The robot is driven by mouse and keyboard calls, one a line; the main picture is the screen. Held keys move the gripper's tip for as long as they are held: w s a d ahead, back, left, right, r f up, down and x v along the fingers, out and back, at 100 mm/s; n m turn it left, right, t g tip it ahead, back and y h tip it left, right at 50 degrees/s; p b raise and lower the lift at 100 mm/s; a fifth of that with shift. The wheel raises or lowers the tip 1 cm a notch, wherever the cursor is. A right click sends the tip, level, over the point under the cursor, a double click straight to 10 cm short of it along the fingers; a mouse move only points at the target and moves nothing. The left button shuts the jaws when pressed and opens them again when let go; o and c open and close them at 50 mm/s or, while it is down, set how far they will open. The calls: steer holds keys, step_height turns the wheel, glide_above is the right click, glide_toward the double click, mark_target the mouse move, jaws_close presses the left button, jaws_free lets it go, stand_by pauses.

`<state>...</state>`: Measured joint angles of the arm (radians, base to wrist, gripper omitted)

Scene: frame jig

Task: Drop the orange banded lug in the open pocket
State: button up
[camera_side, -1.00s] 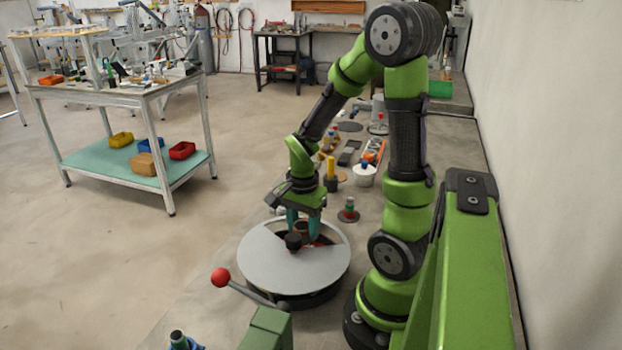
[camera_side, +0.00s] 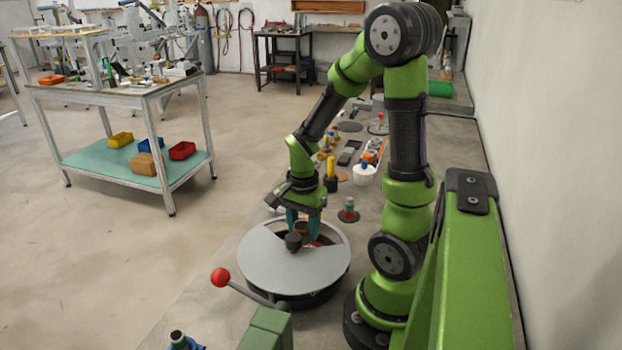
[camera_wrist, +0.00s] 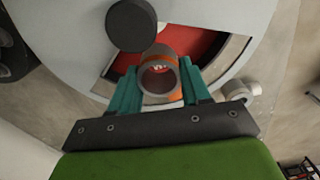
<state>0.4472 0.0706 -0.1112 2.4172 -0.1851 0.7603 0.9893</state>
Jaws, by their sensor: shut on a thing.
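The orange banded lug (camera_wrist: 159,77) is a grey, hollow cylinder with an orange band, held between the two teal fingers of my gripper (camera_wrist: 158,88). In the side view my gripper (camera_side: 302,227) is over the far part of the round grey turntable cover (camera_side: 285,268). The lug shows there only as a small brownish shape between the fingers. The open pocket (camera_wrist: 193,52) is a wedge-shaped gap in the cover with a red floor, seen behind and around the lug in the wrist view. I cannot tell how high the lug is above the pocket floor.
A black knob (camera_side: 293,242) stands on the cover beside my gripper and also shows close to the lug in the wrist view (camera_wrist: 131,25). A red-balled lever (camera_side: 221,277) is in front.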

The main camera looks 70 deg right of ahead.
steer(key=shift+f, duration=0.15)
steer(key=shift+f, duration=0.95)
steer(key=o, duration=1.4)
step_height(320, 180, up, 9)
stand_by(0.3)
stand_by(0.7)
